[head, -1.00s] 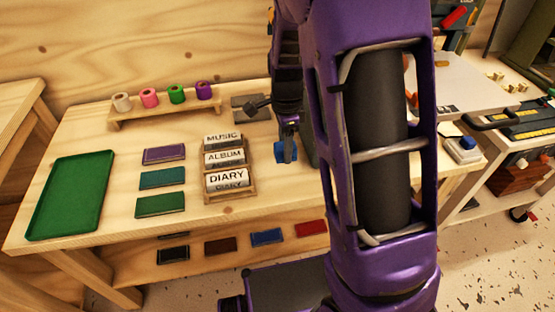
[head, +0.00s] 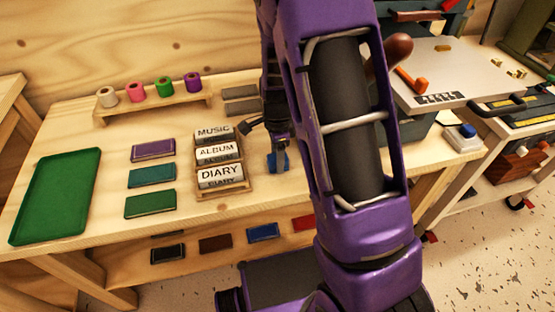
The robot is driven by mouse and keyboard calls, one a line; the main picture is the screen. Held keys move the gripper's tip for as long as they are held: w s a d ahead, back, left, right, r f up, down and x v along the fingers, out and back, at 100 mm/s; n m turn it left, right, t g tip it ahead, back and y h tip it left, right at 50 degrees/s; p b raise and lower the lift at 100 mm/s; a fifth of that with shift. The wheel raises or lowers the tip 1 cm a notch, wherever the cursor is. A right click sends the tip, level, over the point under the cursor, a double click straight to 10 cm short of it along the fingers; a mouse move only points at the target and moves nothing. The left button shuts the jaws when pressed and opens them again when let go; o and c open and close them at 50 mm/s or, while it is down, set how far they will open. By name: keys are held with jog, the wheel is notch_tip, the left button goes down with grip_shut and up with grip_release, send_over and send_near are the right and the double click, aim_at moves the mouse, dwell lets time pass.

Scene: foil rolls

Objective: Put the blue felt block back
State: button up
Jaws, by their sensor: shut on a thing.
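The blue felt block (head: 279,164) is held low in my gripper (head: 279,152), just right of the label rack. My gripper points down and its fingers are shut on the block. Whether the block touches the table top is hard to tell. My purple arm hides part of the table to the right of it. A white pad with a blue top (head: 464,137) stands at the table's right end.
The label rack (head: 222,178) reads MUSIC, ALBUM and DIARY. Purple, teal and green books lie left of it. A green tray (head: 57,195) lies far left. Several foil rolls stand on a wooden rack (head: 152,109) behind. Two dark grey pieces (head: 241,100) lie beside it.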

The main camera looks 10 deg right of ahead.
jog(key=shift+f, duration=0.15)
jog(key=shift+f, duration=0.15)
jog(key=o, duration=1.3)
notch_tip(320, 180, up, 12)
jog(key=p, duration=0.2)
jog(key=shift+r+p, duration=0.2)
jog(key=shift+p, duration=0.2)
